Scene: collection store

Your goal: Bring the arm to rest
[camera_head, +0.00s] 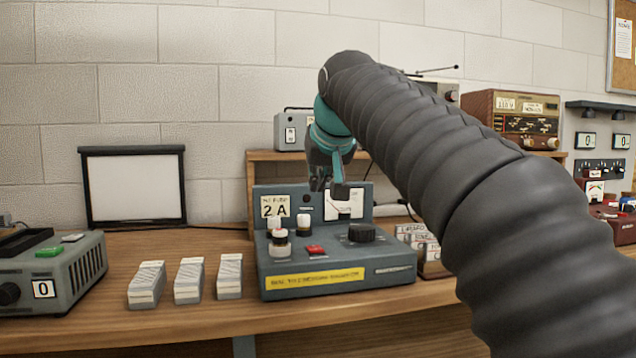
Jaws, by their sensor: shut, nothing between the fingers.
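My arm reaches in from the lower right, its thick dark ribbed links running up to a wrist with a teal band above the bench. My gripper (325,184) hangs down from the wrist, in front of the upright panel of a grey-blue instrument (337,262). The gripper is shut and empty. Its tips overlap the panel in the picture, between the "2 A" label (275,207) and the dial meter (344,203); I cannot tell the gap to the panel. The arm hides part of the bench and shelf on the right.
On the wooden bench (200,325), several grey card blocks (188,280) stand left of the instrument. A grey device (60,270) marked 0 is at far left, a framed white screen (133,187) behind. A raised shelf (262,157) holds radios, including a brown one (512,117).

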